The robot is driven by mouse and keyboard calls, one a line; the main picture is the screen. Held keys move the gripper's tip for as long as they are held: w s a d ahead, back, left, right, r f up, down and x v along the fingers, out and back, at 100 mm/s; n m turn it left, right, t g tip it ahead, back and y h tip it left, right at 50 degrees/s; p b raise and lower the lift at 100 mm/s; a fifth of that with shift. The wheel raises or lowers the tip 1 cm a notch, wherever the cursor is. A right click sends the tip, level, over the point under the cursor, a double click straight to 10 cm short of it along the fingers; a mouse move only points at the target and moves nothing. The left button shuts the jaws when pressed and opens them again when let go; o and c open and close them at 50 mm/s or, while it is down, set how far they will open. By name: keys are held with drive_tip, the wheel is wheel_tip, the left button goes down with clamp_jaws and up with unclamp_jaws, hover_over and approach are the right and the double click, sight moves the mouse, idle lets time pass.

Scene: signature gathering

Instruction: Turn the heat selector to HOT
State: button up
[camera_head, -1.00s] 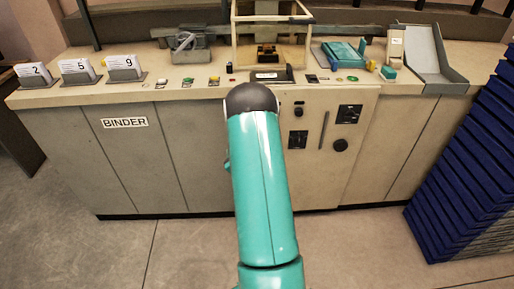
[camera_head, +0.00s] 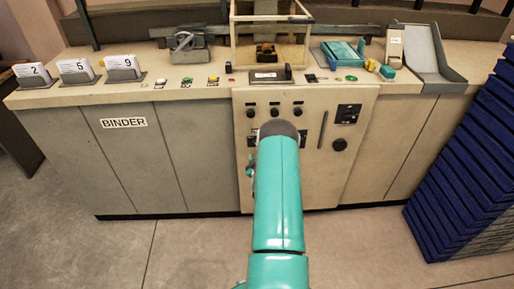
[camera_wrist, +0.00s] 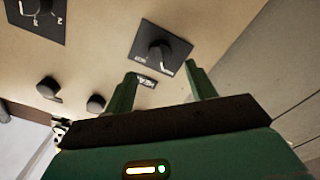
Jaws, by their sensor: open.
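In the wrist view, a black knob with a pale pointer mark (camera_wrist: 161,55) sits on a black square plate on the beige panel. A small label plate (camera_wrist: 145,82) is beside it, too small to read. In the head view my arm hides the gripper and part of the beige front panel (camera_head: 365,165).
Another dial with numbers (camera_wrist: 36,12) is at the upper left of the wrist view, with two small black knobs (camera_wrist: 48,87) below it. In the head view, a vertical handle (camera_head: 323,130) and a round knob (camera_head: 339,144) are right of my arm. Blue stacked trays (camera_head: 470,180) stand at right.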

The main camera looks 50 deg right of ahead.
drive_tip(key=x, duration=0.5)
drive_tip(key=shift+a, duration=0.1)
drive_tip(key=c, duration=1)
drive_tip(key=shift+m, duration=0.3)
drive_tip(key=shift+s+m, duration=0.15)
drive_tip(key=shift+m, duration=7.45)
